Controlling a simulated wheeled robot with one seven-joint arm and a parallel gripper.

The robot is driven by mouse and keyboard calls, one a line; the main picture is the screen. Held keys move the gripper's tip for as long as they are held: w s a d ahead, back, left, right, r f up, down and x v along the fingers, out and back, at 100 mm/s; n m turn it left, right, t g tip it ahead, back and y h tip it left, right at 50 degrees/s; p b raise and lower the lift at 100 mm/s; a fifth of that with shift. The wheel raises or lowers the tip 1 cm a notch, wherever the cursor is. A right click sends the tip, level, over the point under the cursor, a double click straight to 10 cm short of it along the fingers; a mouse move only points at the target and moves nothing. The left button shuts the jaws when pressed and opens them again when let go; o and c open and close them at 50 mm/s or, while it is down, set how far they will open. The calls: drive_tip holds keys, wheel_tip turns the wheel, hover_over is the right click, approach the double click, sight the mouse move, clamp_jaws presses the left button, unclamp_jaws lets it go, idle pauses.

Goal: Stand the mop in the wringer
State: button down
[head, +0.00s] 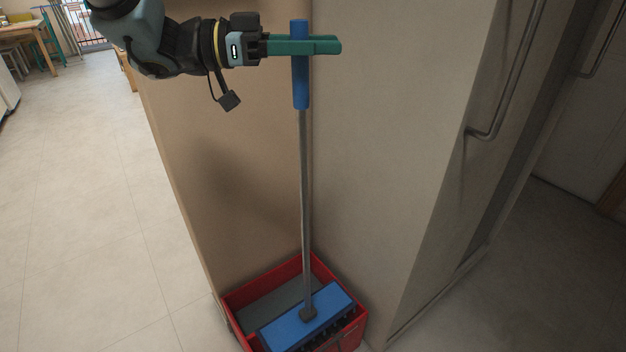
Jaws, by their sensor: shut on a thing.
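The mop (306,190) has a blue grip at the top, a long grey pole and a blue block-shaped head. It stands nearly upright. My gripper (315,46) has green fingers and is shut on the blue grip near the top of the mop. The mop's head (290,322) is over or within the red bucket-like wringer (240,296) on the floor, tilted across its opening. I cannot tell how deep the head sits or whether it touches the wringer. A grey panel shows inside the wringer behind the head.
A beige wall corner (225,170) stands right behind the wringer. A door with a metal handle (515,75) is at the right. The tiled floor at the left is open. A wooden table (25,30) and stools are far back at the left.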

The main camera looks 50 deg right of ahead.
wheel_tip(320, 180, down, 17)
drive_tip(key=shift+f, duration=0.15)
idle(0.4)
drive_tip(key=shift+f, duration=0.1)
drive_tip(key=c, duration=0.5)
unclamp_jaws()
drive_tip(key=shift+f, duration=0.1)
drive_tip(key=b+v, duration=0.1)
drive_tip(key=v, duration=1.1)
drive_tip(key=shift+b, duration=0.3)
